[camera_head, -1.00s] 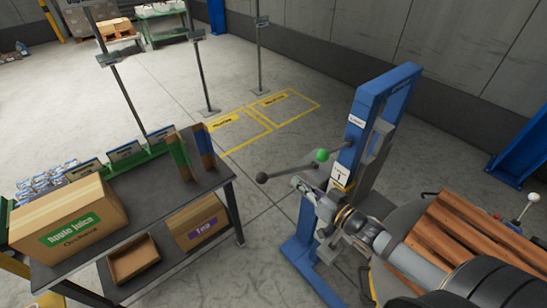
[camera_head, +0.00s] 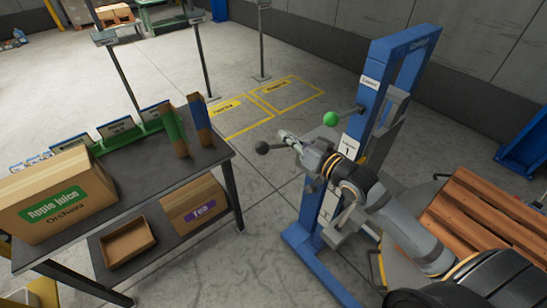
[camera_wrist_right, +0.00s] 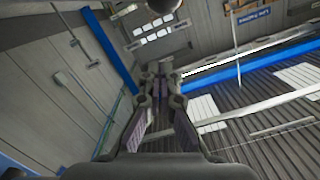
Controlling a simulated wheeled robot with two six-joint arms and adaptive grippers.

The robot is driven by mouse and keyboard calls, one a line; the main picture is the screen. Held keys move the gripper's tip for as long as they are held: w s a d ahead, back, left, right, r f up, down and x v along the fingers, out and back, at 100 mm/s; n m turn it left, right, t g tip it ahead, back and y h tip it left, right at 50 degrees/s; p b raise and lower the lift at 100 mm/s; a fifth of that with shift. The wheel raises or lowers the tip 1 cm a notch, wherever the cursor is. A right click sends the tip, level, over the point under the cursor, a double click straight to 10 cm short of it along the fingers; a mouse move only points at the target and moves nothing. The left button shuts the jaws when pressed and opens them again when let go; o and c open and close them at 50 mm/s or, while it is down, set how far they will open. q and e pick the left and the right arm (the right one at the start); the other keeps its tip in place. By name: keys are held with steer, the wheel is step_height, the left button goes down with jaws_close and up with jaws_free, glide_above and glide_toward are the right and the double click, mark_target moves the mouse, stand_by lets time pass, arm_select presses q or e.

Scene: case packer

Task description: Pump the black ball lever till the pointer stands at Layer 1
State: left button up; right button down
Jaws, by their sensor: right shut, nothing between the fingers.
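The blue stacker mast (camera_head: 372,110) stands right of centre. A lever with a black ball (camera_head: 262,148) and one with a green ball (camera_head: 331,118) project left from it. My right gripper (camera_head: 284,135) is shut and empty, its tips just above and right of the black ball, over its rod; I cannot tell if they touch. The closed fingers (camera_wrist_right: 160,70) also show in the right wrist view. A Layer 1 label (camera_head: 347,147) sits on the mast, with another label (camera_head: 370,82) higher. My wrist partly covers the mast, and I cannot make out the pointer. My left gripper is out of view.
A dark table (camera_head: 150,170) at left holds an apple juice carton (camera_head: 58,195) and upright dividers. Its lower shelf has an open tray (camera_head: 128,242) and a smaller carton (camera_head: 196,200). A wooden pallet (camera_head: 480,215) lies right. Yellow floor markings are behind.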

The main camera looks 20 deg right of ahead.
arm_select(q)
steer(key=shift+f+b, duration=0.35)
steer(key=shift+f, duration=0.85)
arm_select(e)
steer(key=shift+w+a+f, duration=0.75)
steer(key=shift+a+f, duration=0.05)
steer(key=shift+f, duration=0.15)
steer(key=shift+w+a+f, duration=0.75)
steer(key=shift+a+f, duration=0.05)
steer(key=shift+f, duration=0.15)
steer(key=shift+f, duration=0.1)
